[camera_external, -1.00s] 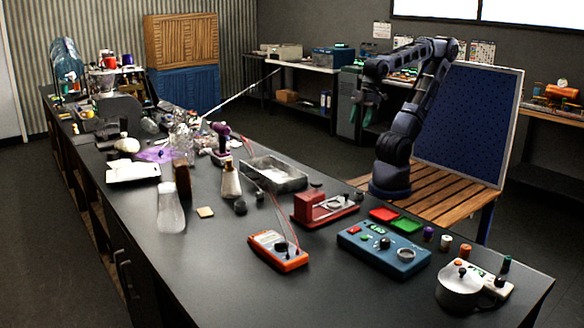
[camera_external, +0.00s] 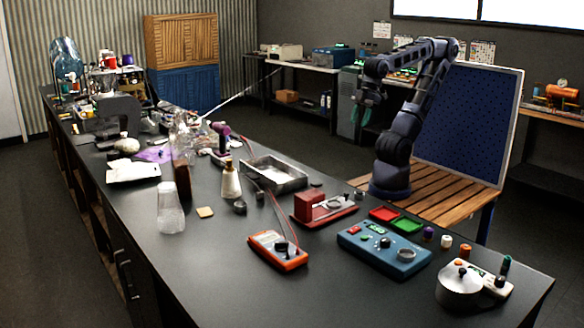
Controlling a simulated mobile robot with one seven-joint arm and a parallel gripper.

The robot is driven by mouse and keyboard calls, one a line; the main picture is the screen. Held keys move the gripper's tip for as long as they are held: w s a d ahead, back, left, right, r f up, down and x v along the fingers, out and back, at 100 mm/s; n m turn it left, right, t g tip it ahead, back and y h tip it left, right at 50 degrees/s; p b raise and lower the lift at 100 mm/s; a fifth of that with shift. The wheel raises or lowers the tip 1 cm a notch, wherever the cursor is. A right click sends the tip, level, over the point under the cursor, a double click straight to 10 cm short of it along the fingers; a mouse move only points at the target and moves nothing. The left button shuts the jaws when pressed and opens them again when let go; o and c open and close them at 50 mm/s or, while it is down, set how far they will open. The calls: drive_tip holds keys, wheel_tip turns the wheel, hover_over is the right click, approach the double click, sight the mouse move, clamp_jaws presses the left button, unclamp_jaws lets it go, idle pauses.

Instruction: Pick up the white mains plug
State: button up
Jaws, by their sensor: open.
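I cannot make out a white mains plug for certain. A small white piece (camera_external: 446,241) stands near the right end of the dark bench, between a purple piece (camera_external: 428,233) and an orange piece (camera_external: 465,250); it is too small to tell what it is. My gripper (camera_external: 363,114) is open and hangs in the air beyond the bench's far edge, well above and away from the bench top. Nothing shows between its fingers.
On the dark bench (camera_external: 215,270) are an orange multimeter (camera_external: 278,250), a blue control box (camera_external: 384,249), a red vice-like fixture (camera_external: 323,207), a metal tray (camera_external: 272,174) and a metal pot (camera_external: 459,288). Glassware and clutter crowd the left. The front middle is clear.

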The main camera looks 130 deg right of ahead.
wheel_tip(320, 180, up, 5)
drive_tip(key=w+d+r+m+g, duration=0.1)
drive_tip(key=w+d+r+m, duration=0.35)
drive_tip(key=w+d, duration=0.45)
drive_tip(key=w+d+r+m+g, duration=0.1)
drive_tip(key=w+d+r+m, duration=0.3)
drive_tip(key=w+d+r, duration=0.3)
drive_tip(key=w+d+m, duration=0.1)
drive_tip(key=w+d, duration=0.2)
drive_tip(key=d, duration=0.4)
drive_tip(key=w+d+m, duration=0.2)
drive_tip(key=w+d, duration=0.2)
drive_tip(key=d, duration=0.2)
drive_tip(key=m+g, duration=0.3)
drive_tip(key=m, duration=0.8)
hover_over(228, 145)
drive_tip(key=shift+n, duration=0.25)
wheel_tip(228, 145, down, 38)
drive_tip(key=shift+w+d+r, duration=0.1)
drive_tip(key=shift+d+f, duration=0.2)
drive_tip(key=shift+f, duration=2.6)
clamp_jaws()
